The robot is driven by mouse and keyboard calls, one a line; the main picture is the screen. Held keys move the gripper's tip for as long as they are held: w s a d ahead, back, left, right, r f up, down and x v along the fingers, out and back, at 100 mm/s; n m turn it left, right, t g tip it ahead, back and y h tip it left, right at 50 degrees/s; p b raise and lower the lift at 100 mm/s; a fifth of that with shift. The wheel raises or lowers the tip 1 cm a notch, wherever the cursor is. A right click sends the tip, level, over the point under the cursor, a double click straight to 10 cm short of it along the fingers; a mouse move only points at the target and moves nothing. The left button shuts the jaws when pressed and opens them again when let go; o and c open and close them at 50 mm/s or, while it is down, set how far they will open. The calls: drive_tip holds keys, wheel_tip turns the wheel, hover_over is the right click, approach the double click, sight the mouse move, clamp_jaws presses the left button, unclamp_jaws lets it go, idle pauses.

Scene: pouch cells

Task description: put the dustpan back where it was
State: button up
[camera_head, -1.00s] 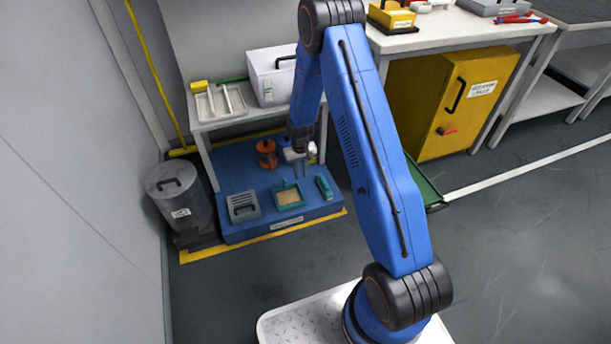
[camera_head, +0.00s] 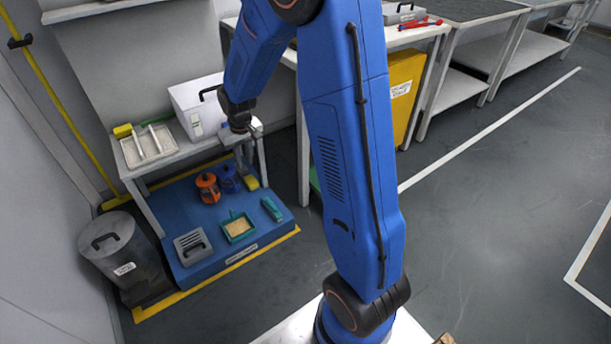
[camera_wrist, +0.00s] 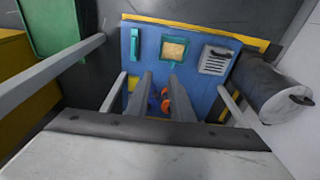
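The dustpan, a teal pan with tan grains in it (camera_head: 238,227), lies on the blue floor platform (camera_head: 215,263), between a grey slotted piece and a teal brush-like piece. It also shows in the wrist view (camera_wrist: 174,49). My gripper (camera_head: 252,137) is above the platform, beside the front edge of the small white table, away from the dustpan. In the wrist view its two fingers (camera_wrist: 161,78) stand apart with nothing held between them. Beyond them, on the platform, are an orange container (camera_wrist: 166,105) and a blue one, partly hidden.
The grey slotted piece (camera_head: 193,247) and teal brush-like piece (camera_head: 271,209) lie on the platform. A grey bin (camera_head: 125,258) stands left. The small table holds a white box (camera_head: 196,108) and a tray (camera_head: 148,146). A yellow cabinet (camera_head: 404,85) stands right. Open floor lies front right.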

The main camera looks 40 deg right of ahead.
drive_tip(key=s+r, duration=0.7)
drive_tip(key=r, duration=0.2)
drive_tip(key=s+r+t, duration=0.1)
drive_tip(key=s+r, duration=0.2)
drive_tip(key=s, duration=0.6)
drive_tip(key=s+r+t, duration=0.1)
drive_tip(key=s+r, duration=0.3)
drive_tip(key=s, duration=0.6)
drive_tip(key=s+r+t, duration=0.1)
drive_tip(key=s+r, duration=0.3)
drive_tip(key=s, duration=0.5)
drive_tip(key=shift+s+d+r, duration=0.2)
drive_tip(key=shift+s+r, duration=0.05)
drive_tip(key=shift+s, duration=0.05)
drive_tip(key=shift+d, duration=0.1)
